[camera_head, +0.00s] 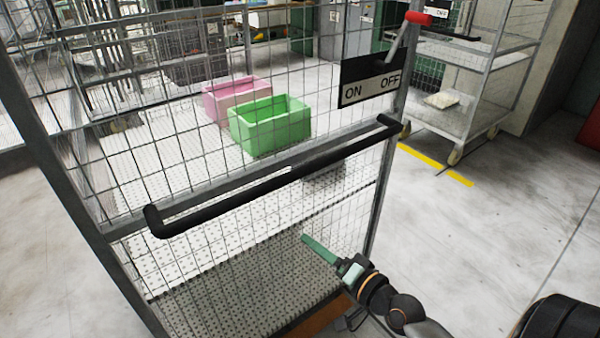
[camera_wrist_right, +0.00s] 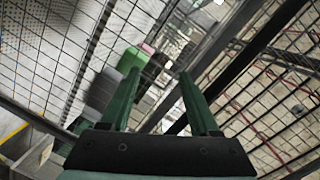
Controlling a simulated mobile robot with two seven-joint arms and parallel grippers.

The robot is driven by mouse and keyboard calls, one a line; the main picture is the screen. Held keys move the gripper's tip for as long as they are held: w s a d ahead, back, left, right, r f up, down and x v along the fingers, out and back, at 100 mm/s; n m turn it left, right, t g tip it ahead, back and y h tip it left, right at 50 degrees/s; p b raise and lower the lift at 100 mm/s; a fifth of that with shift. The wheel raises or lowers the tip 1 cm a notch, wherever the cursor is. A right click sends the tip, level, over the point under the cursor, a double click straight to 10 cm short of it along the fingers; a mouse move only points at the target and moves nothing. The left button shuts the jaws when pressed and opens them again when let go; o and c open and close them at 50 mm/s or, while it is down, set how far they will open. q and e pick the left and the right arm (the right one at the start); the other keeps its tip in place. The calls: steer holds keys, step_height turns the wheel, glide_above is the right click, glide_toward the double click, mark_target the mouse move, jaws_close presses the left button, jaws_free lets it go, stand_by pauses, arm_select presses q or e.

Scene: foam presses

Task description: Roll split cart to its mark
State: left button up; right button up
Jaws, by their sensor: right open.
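A wire-mesh cart (camera_head: 375,225) with a grey metal frame fills the left and middle of the head view. A black push handle (camera_head: 275,180) runs across its near side. An ON/OFF plate (camera_head: 370,92) with a red-tipped lever (camera_head: 418,18) sits at its upper right corner. My right gripper (camera_head: 318,248) has green fingers and is open and empty, below the handle at the cart's lower mesh. Its two spread fingers show in the wrist view (camera_wrist_right: 158,78), with mesh and frame bars beyond. Whether it touches the mesh I cannot tell. My left gripper is not in view.
A pink box (camera_head: 225,98) and a green box (camera_head: 270,125) show through the mesh. A second mesh cart (camera_head: 470,90) on casters stands at the back right, beside a yellow floor line (camera_head: 435,163). The pale floor (camera_head: 500,230) at the right is clear.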

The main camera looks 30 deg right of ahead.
steer(key=w+d+r+m+t+b, duration=0.2)
steer(key=d+r+m+t, duration=0.3)
steer(key=r, duration=0.5)
steer(key=m+g+p, duration=0.1)
steer(key=m+p, duration=0.1)
steer(key=p, duration=0.2)
glide_toward(300, 160)
steer(key=w+a+r, duration=0.4)
steer(key=w+r, duration=0.1)
steer(key=r, duration=0.1)
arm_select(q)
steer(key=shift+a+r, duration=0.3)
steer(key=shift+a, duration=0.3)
arm_select(e)
steer(key=shift+w+h, duration=0.1)
steer(key=shift+h, duration=0.3)
jaws_close()
